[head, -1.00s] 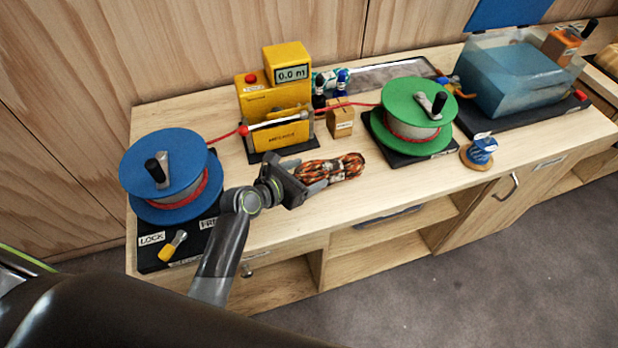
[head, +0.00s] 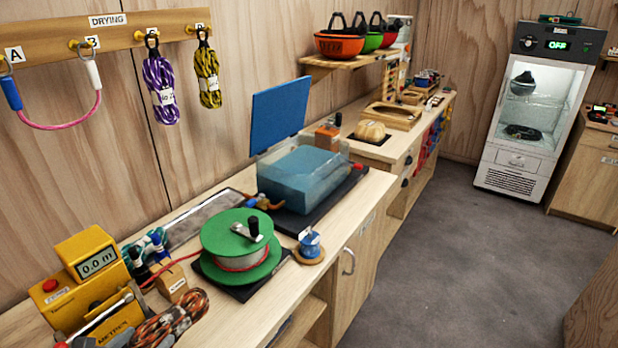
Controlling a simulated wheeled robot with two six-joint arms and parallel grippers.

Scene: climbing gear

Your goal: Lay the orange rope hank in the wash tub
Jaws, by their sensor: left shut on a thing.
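The orange rope hank (head: 170,320), orange with dark and pale flecks, is at the bottom left, in front of the small tan box and beside the yellow meter. Its near end is cut off by the frame. My left gripper (head: 140,341) is shut on the hank at the bottom edge, almost wholly out of frame. I cannot tell whether the hank touches the bench. The wash tub (head: 290,201), clear-walled with blue inside, stands on a black base farther along the bench. A blue panel (head: 279,115) rises behind it. My right gripper is not in view.
The green reel (head: 235,232) with its crank stands between hank and tub. A small blue item on a round wooden base (head: 310,245) is near the bench's front edge. The yellow meter (head: 92,277) is at left. Purple (head: 160,88) and yellow hanks hang on the wall.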

